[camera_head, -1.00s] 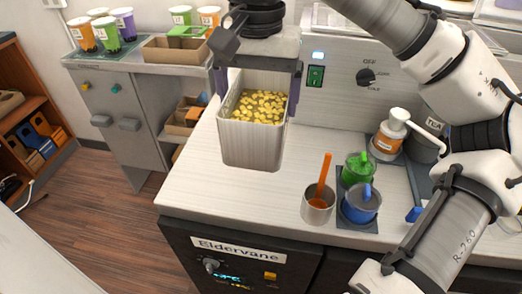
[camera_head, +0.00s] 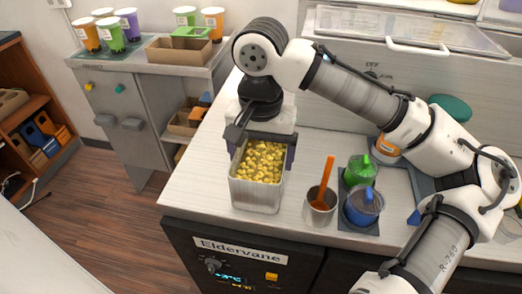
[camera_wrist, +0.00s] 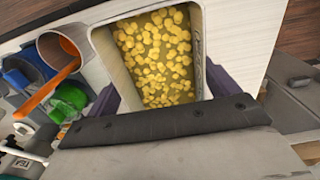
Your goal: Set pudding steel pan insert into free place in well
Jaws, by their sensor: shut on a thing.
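The pudding steel pan insert (camera_head: 256,193) is a tall steel pan filled with yellow pieces. My gripper (camera_head: 262,143) is shut on it, with dark fingers at its left and right sides near the rim. The pan is upright, over or on the white counter near its front edge; I cannot tell whether its base touches. In the wrist view the pan (camera_wrist: 195,50) shows from above, between the purple-grey fingers. The well is not clearly seen in either view; lidded compartments (camera_head: 400,35) show at the back right of the head view.
A steel cup with an orange spatula (camera_head: 319,206) stands just right of the pan. Green (camera_head: 359,170) and blue (camera_head: 362,206) lidded pots stand beyond it. A cardboard box (camera_head: 178,52) and filled cups sit on the machine at the left. The counter left of the pan is clear.

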